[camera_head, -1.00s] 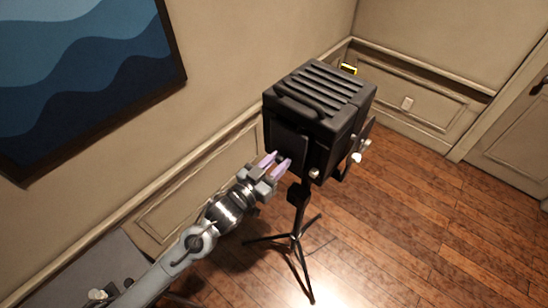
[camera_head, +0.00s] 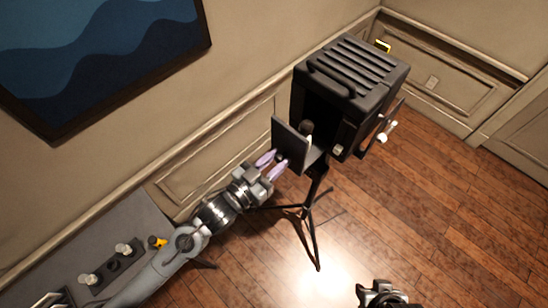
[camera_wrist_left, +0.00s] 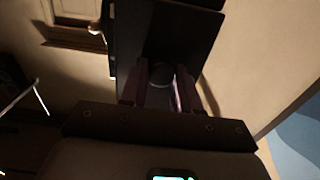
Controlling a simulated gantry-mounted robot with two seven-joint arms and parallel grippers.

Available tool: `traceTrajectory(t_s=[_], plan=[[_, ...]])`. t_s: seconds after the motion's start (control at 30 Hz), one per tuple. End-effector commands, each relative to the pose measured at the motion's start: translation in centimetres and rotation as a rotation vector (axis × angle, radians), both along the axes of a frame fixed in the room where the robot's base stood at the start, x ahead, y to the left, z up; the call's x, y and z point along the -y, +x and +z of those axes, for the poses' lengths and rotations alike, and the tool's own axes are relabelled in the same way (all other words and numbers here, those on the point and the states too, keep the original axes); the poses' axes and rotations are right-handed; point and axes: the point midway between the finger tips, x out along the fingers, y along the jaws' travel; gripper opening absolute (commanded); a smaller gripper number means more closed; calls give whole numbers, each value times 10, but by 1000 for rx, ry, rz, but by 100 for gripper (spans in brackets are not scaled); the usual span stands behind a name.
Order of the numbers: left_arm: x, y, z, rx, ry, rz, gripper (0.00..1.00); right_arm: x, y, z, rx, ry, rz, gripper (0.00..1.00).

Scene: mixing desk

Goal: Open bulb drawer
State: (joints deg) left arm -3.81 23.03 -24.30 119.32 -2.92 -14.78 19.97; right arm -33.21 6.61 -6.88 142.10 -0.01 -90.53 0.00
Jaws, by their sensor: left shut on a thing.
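The bulb drawer (camera_head: 290,146) is pulled partway out of the black box-shaped lamp housing (camera_head: 350,90), which stands on a tripod. A dark rounded thing (camera_head: 306,129) shows inside, behind the front panel. My left gripper (camera_head: 274,164) is at the outer face of the panel, its purple fingers shut on the drawer's knob. The left wrist view shows the dark round knob (camera_wrist_left: 183,75) between the fingers, in deep shade. Part of my right arm's end (camera_head: 385,293) shows at the bottom edge; its fingers cannot be made out.
The black tripod (camera_head: 308,210) stands below the housing on the wood floor (camera_head: 430,220). Pale knobs (camera_head: 386,133) stick out at the housing's right side. A grey desk (camera_head: 60,265) with glass items is at lower left. The panelled wall (camera_head: 240,60) runs behind.

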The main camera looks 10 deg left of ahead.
Motion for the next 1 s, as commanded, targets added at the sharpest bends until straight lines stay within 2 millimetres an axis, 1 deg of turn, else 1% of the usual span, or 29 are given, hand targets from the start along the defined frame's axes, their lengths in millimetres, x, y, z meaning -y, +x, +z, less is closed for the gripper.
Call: traceTrajectory(t_s=[0.03,0.07,0.2,0.5,0.67,0.77,1.0], plan=[[0,0,0,0,1,0,0,0,0,0,0,1,-1,43],[0,0,0,0,1,0,34,0,0,0,0,1,-1,43],[0,0,0,1,1,0,55,0,0,0,0,1,-1,43],[0,0,0,0,0,0,56,0,0,0,-1,-2,2,43],[-5,-8,-2,0,1,1,56,2,0,-4,-1,-7,5,43],[-12,-19,-3,0,1,0,56,2,0,-9,-1,-10,6,43],[-33,-56,-4,-3,3,0,56,2,0,-22,-1,-10,6,43]])
